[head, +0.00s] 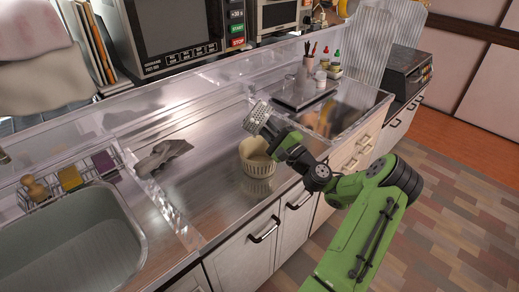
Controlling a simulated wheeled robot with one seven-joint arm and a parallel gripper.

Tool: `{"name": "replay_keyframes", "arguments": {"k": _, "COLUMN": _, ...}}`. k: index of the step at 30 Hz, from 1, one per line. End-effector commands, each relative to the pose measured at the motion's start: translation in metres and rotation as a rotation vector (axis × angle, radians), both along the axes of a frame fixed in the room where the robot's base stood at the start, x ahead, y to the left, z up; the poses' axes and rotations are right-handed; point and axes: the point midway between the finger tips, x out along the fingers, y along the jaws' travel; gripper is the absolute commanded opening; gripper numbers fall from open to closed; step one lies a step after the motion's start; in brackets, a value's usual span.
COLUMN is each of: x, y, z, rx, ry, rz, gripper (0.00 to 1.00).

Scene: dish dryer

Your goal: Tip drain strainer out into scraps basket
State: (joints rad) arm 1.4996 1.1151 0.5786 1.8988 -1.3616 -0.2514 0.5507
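The drain strainer (257,115) is a small grey perforated metal cup. It is tilted at the end of my gripper (268,126), up off the counter. My gripper appears shut on it, though the strainer and wrist partly hide the fingers. The scraps basket (257,166) is a cream, slotted round tub standing upright on the steel counter. In the picture the strainer is above the basket's rim; its exact height and depth over the opening are hard to tell. My forearm passes just right of the basket, and the basket's inside is mostly hidden.
A crumpled grey cloth (162,154) lies left of the basket. A sink (70,235) is at the left, with a wire caddy (72,182) behind it. A tray (301,94) with bottles and a utensil cup stands at the back right. The counter around the basket is clear.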

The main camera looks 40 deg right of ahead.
Motion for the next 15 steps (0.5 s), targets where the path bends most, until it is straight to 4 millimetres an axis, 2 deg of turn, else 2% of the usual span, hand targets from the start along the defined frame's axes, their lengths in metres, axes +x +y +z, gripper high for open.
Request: {"name": "replay_keyframes", "arguments": {"k": 15, "x": -0.0028, "y": -0.0016, "z": 0.0044, "rx": 0.033, "ry": -0.063, "rz": 0.0, "gripper": 0.0}}
